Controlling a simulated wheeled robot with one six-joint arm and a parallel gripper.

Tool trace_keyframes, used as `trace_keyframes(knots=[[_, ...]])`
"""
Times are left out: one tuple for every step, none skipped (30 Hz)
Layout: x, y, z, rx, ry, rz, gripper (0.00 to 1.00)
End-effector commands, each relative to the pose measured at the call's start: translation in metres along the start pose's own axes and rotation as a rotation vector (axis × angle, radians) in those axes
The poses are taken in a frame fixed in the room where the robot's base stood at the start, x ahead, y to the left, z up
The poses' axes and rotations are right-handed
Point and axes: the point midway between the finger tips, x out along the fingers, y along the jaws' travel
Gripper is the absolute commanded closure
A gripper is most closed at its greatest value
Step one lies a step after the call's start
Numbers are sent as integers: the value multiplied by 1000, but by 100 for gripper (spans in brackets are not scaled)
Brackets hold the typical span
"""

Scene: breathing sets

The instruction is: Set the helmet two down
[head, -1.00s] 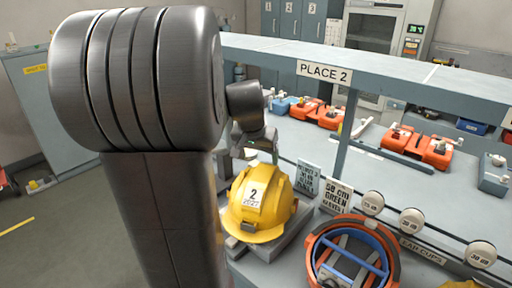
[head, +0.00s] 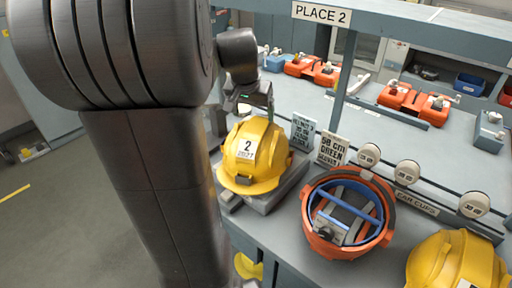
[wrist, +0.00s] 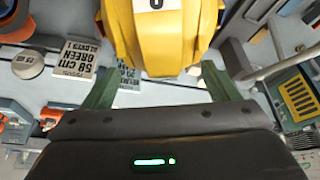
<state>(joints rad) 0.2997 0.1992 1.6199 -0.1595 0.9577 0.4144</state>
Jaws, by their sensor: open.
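The yellow helmet two (head: 256,157), with a white "2" label, sits upright on a grey stand (head: 266,200) at the left of the bench. My gripper (head: 258,98) is at its far upper side in the head view, partly hidden by my arm. In the wrist view my gripper (wrist: 156,82) is open, with its green fingers on either side of the yellow helmet (wrist: 157,45). Whether the fingers touch the shell I cannot tell.
"PLACE 2" is on the rail (head: 321,14) above the bench. Sign cards (head: 333,150) stand right of the helmet. An orange upturned helmet (head: 343,245), round ear cups (head: 406,172) and another yellow helmet (head: 455,262) are further right. Orange sets (head: 412,103) lie behind.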

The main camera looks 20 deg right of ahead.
Motion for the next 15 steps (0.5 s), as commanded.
trace_keyframes(knots=[[9,0,0,0,-4,2,18],[13,0,0,0,-3,2,18],[18,0,0,0,-3,1,18],[20,0,0,0,-1,1,18],[23,0,0,0,-1,1,18],[25,0,0,1,-1,1,18],[26,0,0,0,-1,1,18],[28,0,0,0,-1,1,18],[30,0,-1,0,-1,1,18],[32,0,-1,0,-2,1,18],[35,0,-1,0,-3,1,18],[40,-1,-2,0,-3,1,18],[44,-1,-3,0,-4,1,18],[48,-1,-3,0,-5,2,18],[54,-2,-4,0,-3,1,18]])
